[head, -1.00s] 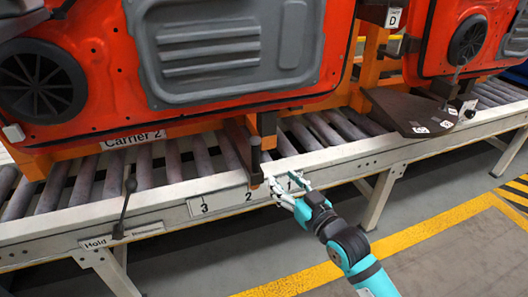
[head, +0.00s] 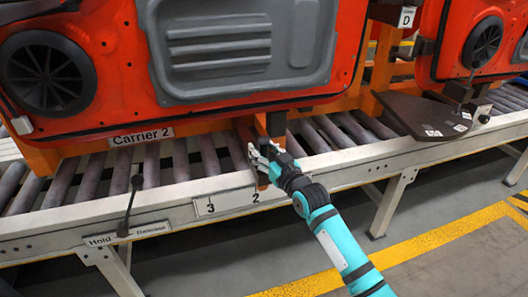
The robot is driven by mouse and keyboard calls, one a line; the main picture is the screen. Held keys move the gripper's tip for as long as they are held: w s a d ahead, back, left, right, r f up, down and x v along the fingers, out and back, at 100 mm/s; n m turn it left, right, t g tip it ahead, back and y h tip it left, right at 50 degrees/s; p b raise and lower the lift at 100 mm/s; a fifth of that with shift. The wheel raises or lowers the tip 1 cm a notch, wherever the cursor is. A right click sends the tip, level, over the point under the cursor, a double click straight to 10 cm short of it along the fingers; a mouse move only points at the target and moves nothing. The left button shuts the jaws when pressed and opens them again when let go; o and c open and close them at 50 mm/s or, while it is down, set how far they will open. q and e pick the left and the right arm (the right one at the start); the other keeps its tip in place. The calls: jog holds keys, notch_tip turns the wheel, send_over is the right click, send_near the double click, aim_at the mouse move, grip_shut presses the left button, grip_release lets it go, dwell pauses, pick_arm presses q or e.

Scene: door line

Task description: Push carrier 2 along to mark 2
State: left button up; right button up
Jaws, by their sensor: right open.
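Carrier 2 (head: 140,137) is an orange frame on the roller line, holding a red door panel (head: 110,105) with a grey inner plate. A post (head: 276,124) with a downward pointer stands at its right end, by the front rail. The pointer's lower end is just above and slightly right of mark 2 (head: 255,197) on the rail's scale. My right gripper (head: 262,156) is open at the post, in front of its lower part. I cannot tell whether it touches. The gripper and forearm cover mark 1. My left gripper is not in view.
A Hold/Release lever (head: 130,205) rises from the front rail at the left. Rollers (head: 325,135) between are bare. The floor in front is clear.

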grip_shut()
jog(key=shift+w+a+f, duration=0.1)
jog(key=shift+f, duration=0.1)
dwell(0.5)
